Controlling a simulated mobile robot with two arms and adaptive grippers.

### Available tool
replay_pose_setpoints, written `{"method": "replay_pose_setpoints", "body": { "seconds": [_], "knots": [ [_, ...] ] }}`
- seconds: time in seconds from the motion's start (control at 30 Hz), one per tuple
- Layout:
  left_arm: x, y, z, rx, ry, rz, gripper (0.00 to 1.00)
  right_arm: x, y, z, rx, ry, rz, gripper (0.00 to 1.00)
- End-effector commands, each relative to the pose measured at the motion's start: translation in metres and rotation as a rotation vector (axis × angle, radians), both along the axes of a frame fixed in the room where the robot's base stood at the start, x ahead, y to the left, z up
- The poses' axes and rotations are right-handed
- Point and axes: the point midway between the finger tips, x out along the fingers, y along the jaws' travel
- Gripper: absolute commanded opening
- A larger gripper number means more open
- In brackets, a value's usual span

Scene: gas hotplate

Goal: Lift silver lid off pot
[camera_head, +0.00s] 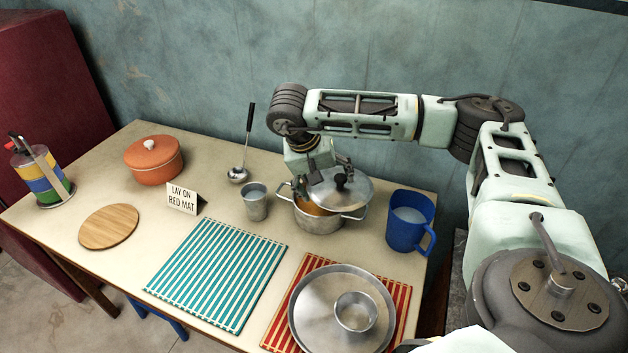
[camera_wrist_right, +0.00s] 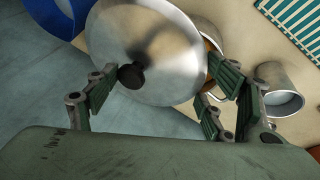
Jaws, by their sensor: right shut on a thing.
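The silver lid (camera_head: 355,194) with a black knob (camera_head: 340,180) is over the silver pot (camera_head: 318,222), tilted and off-centre, and orange contents show at the pot's left. My right gripper (camera_head: 328,181) is at the lid's left side. In the right wrist view, the lid (camera_wrist_right: 165,50) and its knob (camera_wrist_right: 131,76) lie between the spread fingers of my right gripper (camera_wrist_right: 162,85), which is shut on the lid. The exact finger contact is hard to see. The pot (camera_wrist_right: 207,32) shows partly behind the lid. My left gripper is not in view.
A blue mug (camera_head: 408,222) stands right of the pot, a metal cup (camera_head: 255,202) left. The teal striped mat (camera_head: 215,272) is bare. A metal tray (camera_head: 310,310) with a bowl (camera_head: 356,312) covers much of the red mat (camera_head: 285,335). A sign (camera_head: 183,198) reads "LAY ON RED MAT".

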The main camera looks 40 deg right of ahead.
Motion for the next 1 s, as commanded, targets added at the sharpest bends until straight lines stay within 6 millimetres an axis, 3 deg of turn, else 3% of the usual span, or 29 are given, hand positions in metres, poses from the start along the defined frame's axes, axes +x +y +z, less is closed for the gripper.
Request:
{"method": "replay_pose_setpoints", "body": {
  "seconds": [0.2, 0.4, 0.73, 1.0],
  "knots": [
    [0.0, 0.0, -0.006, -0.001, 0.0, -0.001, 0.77, -0.033, 0.003, 0.019, 0.0, -0.003, 0.001, 0.47],
    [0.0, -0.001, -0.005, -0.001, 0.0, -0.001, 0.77, -0.047, 0.004, 0.031, 0.001, -0.002, 0.0, 0.47],
    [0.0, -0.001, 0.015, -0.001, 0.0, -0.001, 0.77, -0.049, 0.004, 0.058, 0.001, -0.001, -0.001, 0.47],
    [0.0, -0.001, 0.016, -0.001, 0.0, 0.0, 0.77, -0.049, 0.005, 0.06, 0.001, -0.001, -0.001, 0.47]
  ]
}}
